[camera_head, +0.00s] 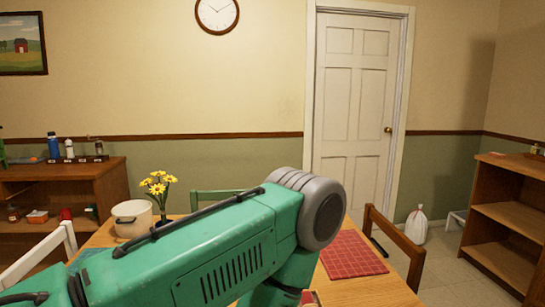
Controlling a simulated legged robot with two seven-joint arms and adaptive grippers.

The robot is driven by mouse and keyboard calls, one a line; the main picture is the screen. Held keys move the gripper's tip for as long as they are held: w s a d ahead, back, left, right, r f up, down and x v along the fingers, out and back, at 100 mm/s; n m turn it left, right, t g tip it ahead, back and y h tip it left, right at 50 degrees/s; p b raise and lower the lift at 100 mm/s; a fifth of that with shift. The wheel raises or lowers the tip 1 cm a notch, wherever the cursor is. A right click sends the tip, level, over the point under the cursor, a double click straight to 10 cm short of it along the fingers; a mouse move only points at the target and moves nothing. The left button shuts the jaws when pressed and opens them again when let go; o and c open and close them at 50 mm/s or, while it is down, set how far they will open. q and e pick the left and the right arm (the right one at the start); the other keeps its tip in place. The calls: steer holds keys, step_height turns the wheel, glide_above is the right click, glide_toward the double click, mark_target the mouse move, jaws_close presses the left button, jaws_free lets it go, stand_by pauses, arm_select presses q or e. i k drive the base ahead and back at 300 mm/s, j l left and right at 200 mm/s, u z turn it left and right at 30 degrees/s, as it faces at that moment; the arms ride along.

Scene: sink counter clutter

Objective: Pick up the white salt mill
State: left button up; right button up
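A small, slim white item (69,148) stands upright on top of the wooden shelf unit at the far left; it may be the white salt mill, but it is too small to be sure. A blue bottle (53,146) stands just left of it, and a small dark-and-pale item (99,148) stands to its right. My green arm crosses the lower middle of the view, well in front of the shelf. Neither of my grippers is in view.
A wooden table (365,291) with a red placemat (350,256), a white pot (132,218) and yellow flowers (158,184) lies ahead. Chairs surround it, including a white chair (40,252) before the left shelf unit (75,172). Another shelf (510,215) stands right.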

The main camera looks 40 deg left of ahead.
mark_target(70, 154)
steer(key=u, duration=2.75)
steer(key=i+j+u, duration=0.25)
steer(key=u, duration=0.15)
steer(key=i+j+u, duration=0.4)
steer(key=i+u, duration=0.25)
steer(key=u, duration=0.15)
steer(key=i+j+u, duration=0.3)
steer(key=i, duration=0.35)
steer(key=i+u, duration=0.25)
steer(key=i, duration=0.4)
steer(key=i+l+z, duration=0.2)
steer(key=i+z, duration=0.6)
steer(key=z, duration=0.15)
steer(key=i+z, duration=0.45)
steer(key=i+j+z, duration=0.3)
steer(key=z, duration=0.2)
steer(key=i+l+z, duration=0.2)
steer(key=i+z, duration=0.2)
steer(key=i, duration=0.25)
steer(key=i+z, duration=0.4)
steer(key=i, duration=0.25)
steer(key=i+j+z, duration=0.15)
steer(key=i+z, duration=0.25)
steer(key=i, duration=0.3)
